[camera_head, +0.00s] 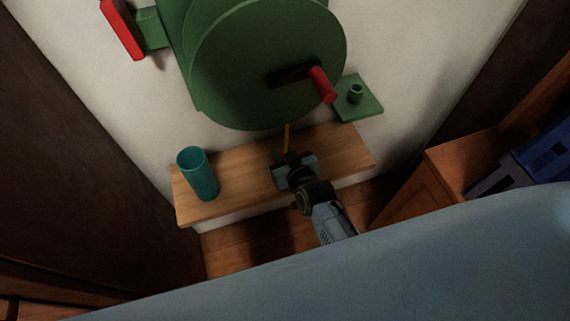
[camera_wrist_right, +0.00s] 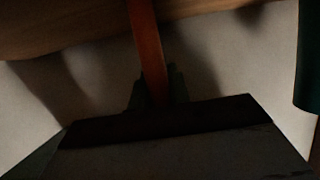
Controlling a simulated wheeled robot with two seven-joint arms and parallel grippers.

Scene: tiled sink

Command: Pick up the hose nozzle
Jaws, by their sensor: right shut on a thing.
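The hose nozzle (camera_head: 278,156) is a small dark green piece at the wooden shelf, mostly hidden by my right gripper (camera_head: 288,162). A thin yellow-orange hose (camera_head: 287,138) runs from it up to the green hose reel (camera_head: 265,60). My right gripper is shut on the nozzle, over the middle of the shelf. In the right wrist view the orange hose (camera_wrist_right: 147,45) comes down to dark green parts in front of the gripper's dark body. I cannot tell whether the nozzle touches the shelf. My left gripper is not in view.
A teal cup (camera_head: 198,174) stands on the left part of the wooden shelf (camera_head: 238,190). The reel's red crank handle (camera_head: 321,85) juts out above the shelf. A wooden cabinet (camera_head: 440,185) and a blue object (camera_head: 545,150) are at the right.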

